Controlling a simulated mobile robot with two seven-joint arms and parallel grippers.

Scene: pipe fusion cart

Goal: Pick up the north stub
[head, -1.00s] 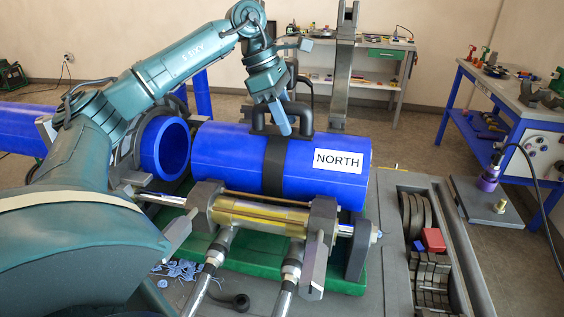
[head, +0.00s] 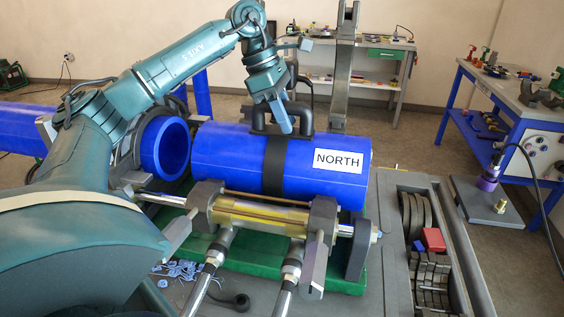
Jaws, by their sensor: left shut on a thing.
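The north stub (head: 225,158) is a thick blue pipe piece with a white NORTH label. It lies level above the cart's hydraulic cylinder. A black strap (head: 273,165) wraps its middle and carries a dark handle (head: 306,116) on top. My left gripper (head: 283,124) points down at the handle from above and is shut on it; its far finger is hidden. I cannot tell whether the stub touches the cart beneath it. My right gripper is not in view.
Another blue pipe's open end (head: 165,148) sits in a clamp just left of the stub. A yellow-and-steel cylinder (head: 258,213) lies in front. A grey post (head: 344,70) rises behind. A tray with a red block (head: 433,239) is at right; a blue-framed workbench (head: 520,110) stands beyond.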

